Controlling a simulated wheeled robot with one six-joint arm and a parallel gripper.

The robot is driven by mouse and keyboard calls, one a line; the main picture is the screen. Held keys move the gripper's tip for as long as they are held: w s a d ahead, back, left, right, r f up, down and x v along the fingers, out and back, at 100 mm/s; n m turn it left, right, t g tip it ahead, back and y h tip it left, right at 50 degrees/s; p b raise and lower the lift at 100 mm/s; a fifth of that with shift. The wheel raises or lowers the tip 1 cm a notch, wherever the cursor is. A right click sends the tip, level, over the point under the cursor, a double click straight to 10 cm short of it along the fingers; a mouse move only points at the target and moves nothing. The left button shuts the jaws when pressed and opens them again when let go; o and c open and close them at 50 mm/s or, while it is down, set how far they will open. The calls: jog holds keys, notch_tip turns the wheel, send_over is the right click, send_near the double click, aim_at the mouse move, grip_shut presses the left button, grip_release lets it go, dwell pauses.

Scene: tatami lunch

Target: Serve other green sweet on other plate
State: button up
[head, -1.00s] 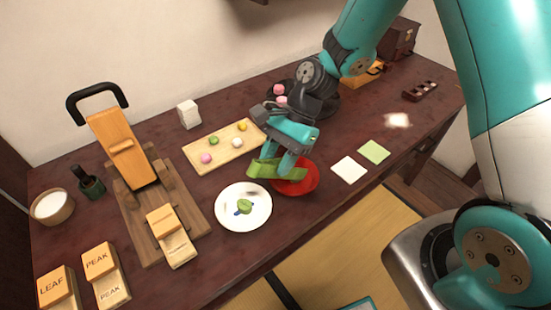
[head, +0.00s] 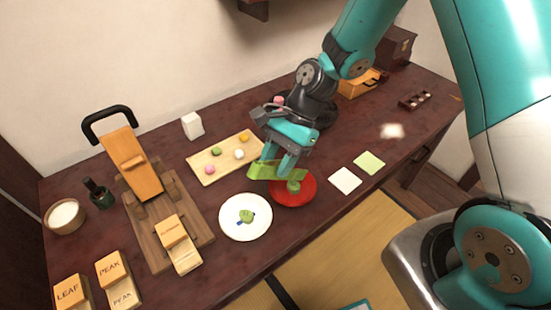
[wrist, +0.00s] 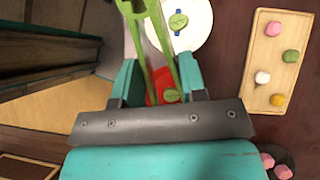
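My gripper (head: 278,168) is closed around green tongs (head: 268,171), just above the left rear of the red plate (head: 283,201). In the wrist view the tongs (wrist: 142,45) lie between the fingers, their two arms spread apart. A green sweet (head: 293,187) sits on the red plate; it also shows in the wrist view (wrist: 172,96), beside a tong arm. Whether they touch is unclear. Another green sweet (head: 246,216) lies on the white plate (head: 232,228), with a small blue mark under it. A third green sweet (head: 216,152) is on the wooden tray (head: 205,178).
The tray also bears pink, white and yellow sweets. A white square (head: 345,180) and a green square (head: 369,163) lie to the right. A wooden press-like stand (head: 150,225) and labelled blocks (head: 113,270) are at left. Pink sweets (head: 279,100) sit behind my gripper.

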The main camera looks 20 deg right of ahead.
notch_tip(320, 180, up, 5)
jog(key=p, duration=0.4)
jog(key=shift+r+p, duration=0.2)
jog(key=shift+p, duration=0.2)
